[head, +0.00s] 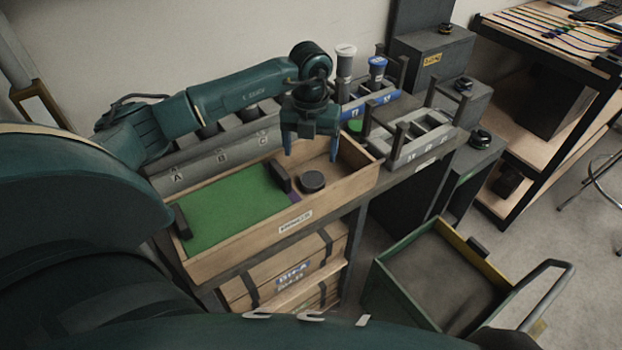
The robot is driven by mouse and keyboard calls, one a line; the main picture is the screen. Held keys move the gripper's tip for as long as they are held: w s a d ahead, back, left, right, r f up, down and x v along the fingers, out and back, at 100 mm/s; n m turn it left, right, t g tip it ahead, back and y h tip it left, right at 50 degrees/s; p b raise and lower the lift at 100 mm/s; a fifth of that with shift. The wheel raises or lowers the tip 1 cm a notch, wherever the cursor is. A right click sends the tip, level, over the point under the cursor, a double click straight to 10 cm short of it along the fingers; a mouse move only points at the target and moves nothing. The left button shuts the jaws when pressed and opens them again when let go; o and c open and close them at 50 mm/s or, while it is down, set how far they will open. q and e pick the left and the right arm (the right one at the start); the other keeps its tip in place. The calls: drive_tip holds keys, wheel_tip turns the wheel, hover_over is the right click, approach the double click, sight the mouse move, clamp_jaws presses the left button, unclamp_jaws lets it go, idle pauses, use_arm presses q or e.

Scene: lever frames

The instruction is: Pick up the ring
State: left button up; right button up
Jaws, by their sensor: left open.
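A dark round piece (311,181), the only ring-like thing in the tray, lies flat on the bare wooden floor in the right part of a shallow wooden tray (232,263). I cannot tell whether it has a hole. My left gripper (311,156) points down above the tray, with its blue-tipped fingers spread apart and nothing between them. In the picture it is just above the dark round piece, apart from it. My right gripper is not in view.
A green mat (235,205) fills the tray's left part, with a dark block (280,177) at its right edge. Grey lettered bins (215,150) stand behind. A grey rack (420,140) stands right of the tray. A green-and-yellow cart (400,285) is at lower right.

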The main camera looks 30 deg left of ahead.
sight(313, 178)
use_arm(q)
drive_tip(key=f, duration=0.5)
drive_tip(key=f+p, duration=0.1)
drive_tip(key=f, duration=0.2)
drive_tip(key=shift+w+d+f, duration=0.1)
drive_tip(key=shift+d+f, duration=0.05)
drive_tip(key=shift+d, duration=0.15)
drive_tip(key=shift+c, duration=0.6)
drive_tip(key=c, duration=1)
